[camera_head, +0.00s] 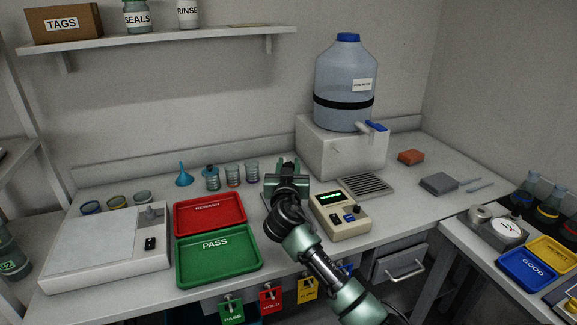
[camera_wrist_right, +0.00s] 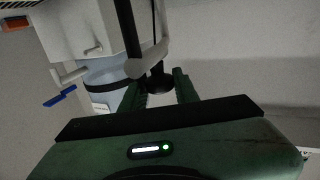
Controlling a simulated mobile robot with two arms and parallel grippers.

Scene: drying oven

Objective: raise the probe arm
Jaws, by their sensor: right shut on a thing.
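My right gripper (camera_head: 288,166) is over the bench just left of the beige meter (camera_head: 341,214), which has a lit green display. In the right wrist view the gripper (camera_wrist_right: 160,86) has its fingers closed around a small dark knob (camera_wrist_right: 157,78). The knob is beside a dark rod with a pale rounded end, which seems to be the probe arm (camera_wrist_right: 129,35). In the head view the gripper and my forearm hide most of the probe arm. My left gripper is not in view.
A red tray (camera_head: 210,232) and a green PASS tray (camera_head: 220,283) lie left of my arm. Glass beakers (camera_head: 252,172) stand behind. A large water bottle (camera_head: 345,75) on a white block (camera_head: 318,152) and a drain grille (camera_head: 365,186) are right of the gripper.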

